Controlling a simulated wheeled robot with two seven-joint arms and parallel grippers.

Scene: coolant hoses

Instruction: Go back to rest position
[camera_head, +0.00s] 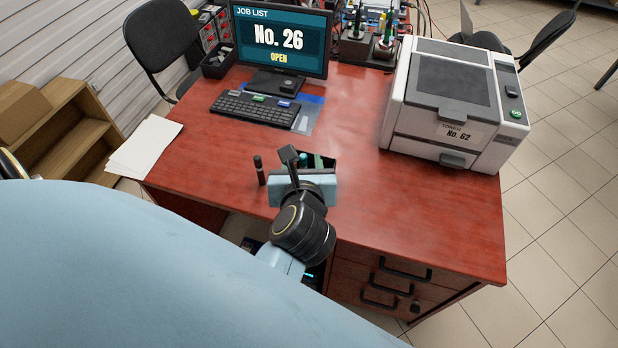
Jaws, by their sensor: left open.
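My left gripper (304,160) is over the front middle of the red-brown desk (420,215), at the end of my pale blue arm. It is open, and I see nothing held in it. A small dark upright cylinder (259,170) stands just left of it, apart from it. Dark and green items (318,160) show right behind the gripper and are partly hidden by it. My right gripper is not in view. My own pale blue arm hides the lower left of the view.
A monitor (281,40) reading "No. 26 OPEN" and a keyboard (255,108) are at the back left. A white printer (455,105) marked "No. 62" stands at the right. Papers (146,146) lie at the left edge. The desktop between gripper and printer is clear.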

